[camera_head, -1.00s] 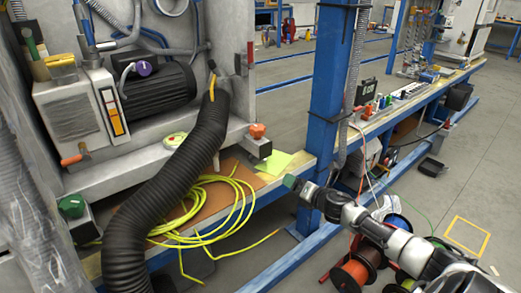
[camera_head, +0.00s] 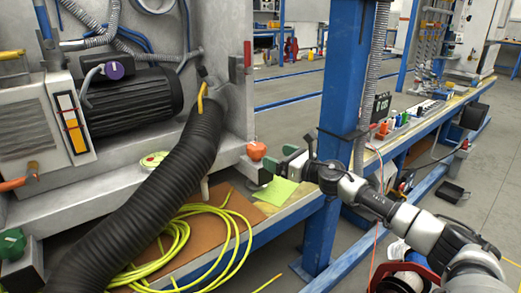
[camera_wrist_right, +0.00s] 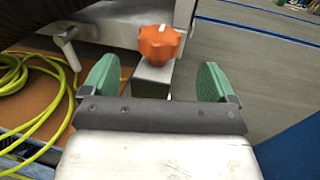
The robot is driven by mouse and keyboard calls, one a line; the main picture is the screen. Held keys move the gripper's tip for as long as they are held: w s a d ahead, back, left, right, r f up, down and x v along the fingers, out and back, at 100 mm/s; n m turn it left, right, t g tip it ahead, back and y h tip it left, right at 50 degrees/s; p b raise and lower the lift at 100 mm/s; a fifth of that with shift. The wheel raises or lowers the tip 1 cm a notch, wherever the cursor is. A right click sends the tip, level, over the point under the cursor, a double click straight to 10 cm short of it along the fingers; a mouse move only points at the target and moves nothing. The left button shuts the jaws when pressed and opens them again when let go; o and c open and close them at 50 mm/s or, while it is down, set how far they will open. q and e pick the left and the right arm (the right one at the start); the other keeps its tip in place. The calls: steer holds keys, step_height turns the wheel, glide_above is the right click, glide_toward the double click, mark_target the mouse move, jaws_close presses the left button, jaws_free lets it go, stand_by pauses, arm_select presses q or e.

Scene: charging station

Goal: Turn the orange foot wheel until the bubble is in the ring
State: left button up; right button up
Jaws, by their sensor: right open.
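The orange foot wheel (camera_head: 256,150) sits on a grey block at the right corner of the machine's base. It also shows in the right wrist view (camera_wrist_right: 159,44), straight ahead between the fingers but beyond their tips. My right gripper (camera_head: 287,161) is open and empty, just right of the wheel and apart from it. Its green fingers (camera_wrist_right: 156,80) stand wide apart in the wrist view. A round yellow-green level (camera_head: 153,160) lies on the machine's base; its bubble and ring are too small to make out. My left gripper is not in view.
A thick black hose (camera_head: 150,205) runs down left of the wheel. Coiled yellow cable (camera_head: 205,240) lies on the bench below. A blue post (camera_head: 340,90) stands close behind my right arm. A green foot wheel (camera_head: 12,243) is at the far left.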

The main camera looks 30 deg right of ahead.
mark_target(264, 151)
steer(key=x, duration=0.5)
steer(key=shift+w, duration=0.25)
steer(key=shift+x, duration=0.8)
steer(key=shift+w+a, duration=0.1)
steer(key=c, duration=0.9)
steer(key=shift+h+p, duration=0.3)
steer(key=shift+p, duration=0.2)
